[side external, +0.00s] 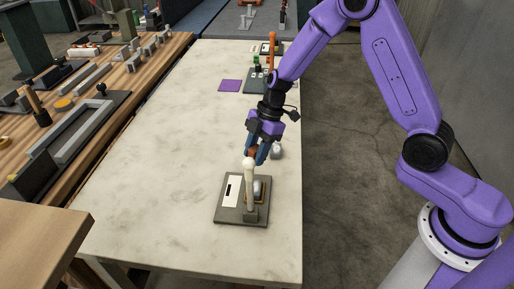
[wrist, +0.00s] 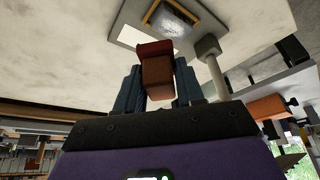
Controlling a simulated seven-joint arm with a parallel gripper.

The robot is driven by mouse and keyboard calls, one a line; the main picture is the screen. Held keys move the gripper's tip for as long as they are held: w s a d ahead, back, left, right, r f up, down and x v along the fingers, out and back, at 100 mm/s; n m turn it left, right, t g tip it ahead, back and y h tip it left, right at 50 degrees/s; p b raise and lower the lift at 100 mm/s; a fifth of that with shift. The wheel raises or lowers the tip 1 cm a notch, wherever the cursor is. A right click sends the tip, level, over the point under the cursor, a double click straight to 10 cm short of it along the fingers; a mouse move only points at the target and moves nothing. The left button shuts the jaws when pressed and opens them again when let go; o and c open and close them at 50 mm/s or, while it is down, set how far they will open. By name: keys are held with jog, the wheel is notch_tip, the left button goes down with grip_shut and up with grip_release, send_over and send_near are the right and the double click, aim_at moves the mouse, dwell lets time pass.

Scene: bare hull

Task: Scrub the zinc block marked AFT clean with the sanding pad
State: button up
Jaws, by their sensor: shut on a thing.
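My gripper (side external: 257,156) is shut on a reddish-brown block, the sanding pad (wrist: 157,77), held between its blue fingers above the near part of the table. A silvery zinc block (wrist: 174,18) sits in a yellowish frame on a dark grey base plate (side external: 229,215). The pad appears apart from this block; the exact gap cannot be told. In the side view the block (side external: 258,188) is partly hidden by a pale-topped post (side external: 249,185). A second grey lump (side external: 277,153) lies just right of my gripper. No AFT marking is readable.
A white label strip (side external: 231,191) lies on the base plate. Farther back are a purple square (side external: 230,86) and a dark plate with an orange upright (side external: 271,50). A wooden bench (side external: 120,93) with several tools runs along the left. The table's left middle is clear.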

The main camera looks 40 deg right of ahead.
aim_at(255, 185)
jog(key=shift+f, duration=3.7)
jog(key=shift+s+a, duration=0.8)
jog(key=shift+s, duration=0.05)
jog(key=shift+c, duration=0.4)
jog(key=shift+s+a, duration=1.55)
jog(key=shift+w+d, duration=2.4)
jog(key=shift+w, duration=0.05)
jog(key=shift+r, duration=4.05)
